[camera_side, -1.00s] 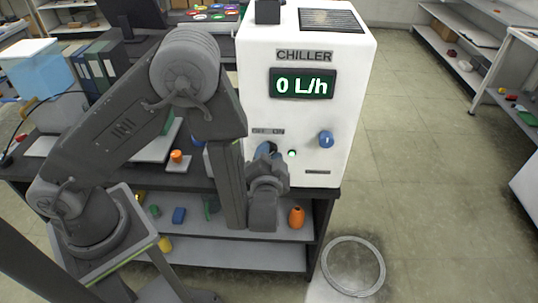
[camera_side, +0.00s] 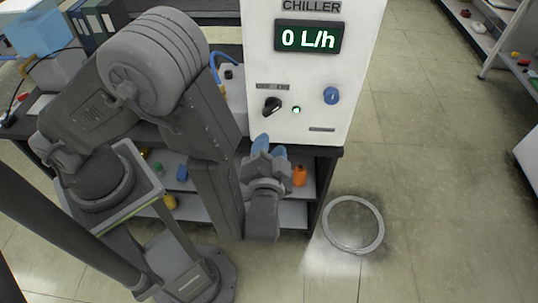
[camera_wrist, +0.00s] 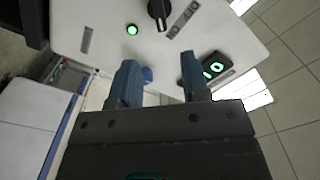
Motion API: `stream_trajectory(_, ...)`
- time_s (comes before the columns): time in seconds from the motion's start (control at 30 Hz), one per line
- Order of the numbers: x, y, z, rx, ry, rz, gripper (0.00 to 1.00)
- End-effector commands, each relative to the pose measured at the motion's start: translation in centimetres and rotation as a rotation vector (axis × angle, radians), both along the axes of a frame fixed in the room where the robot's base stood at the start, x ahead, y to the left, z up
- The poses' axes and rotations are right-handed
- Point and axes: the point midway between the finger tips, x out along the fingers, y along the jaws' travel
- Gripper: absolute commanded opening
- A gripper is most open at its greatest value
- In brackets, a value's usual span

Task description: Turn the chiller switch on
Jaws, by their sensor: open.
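A green light (camera_side: 296,110) glows just right of the switch. My gripper (camera_side: 269,147) is below the switch, apart from it, with blue fingers spread and nothing between them. In the wrist view, my gripper (camera_wrist: 163,78) is open, and the black switch (camera_wrist: 158,14) shows at the top edge, beyond the fingertips.
A blue knob (camera_side: 331,95) is right of the switch on the chiller front. An orange object (camera_side: 300,176) stands on the shelf beside my gripper. A ring (camera_side: 353,224) lies on the floor at the right, where the floor is mostly clear.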

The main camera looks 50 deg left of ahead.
Motion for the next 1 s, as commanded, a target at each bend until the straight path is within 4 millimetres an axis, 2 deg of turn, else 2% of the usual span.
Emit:
stream_trajectory(0.1,-1.0,-1.1,0.0,0.001,0.0,-0.002,0.43)
stream_trajectory(0.23,-1.5,-1.5,0.0,0.001,0.001,0.0,0.43)
stream_trajectory(0.63,-1.2,-1.7,0.1,-0.031,0.003,-0.005,0.43)
stream_trajectory(0.73,0.5,-1.9,0.6,-0.162,0.016,-0.037,0.43)
stream_trajectory(0.83,3.3,-2.7,2.0,-0.396,0.033,-0.105,0.43)
stream_trajectory(1.0,7.5,-4.3,6.7,-0.817,0.077,-0.283,0.43)
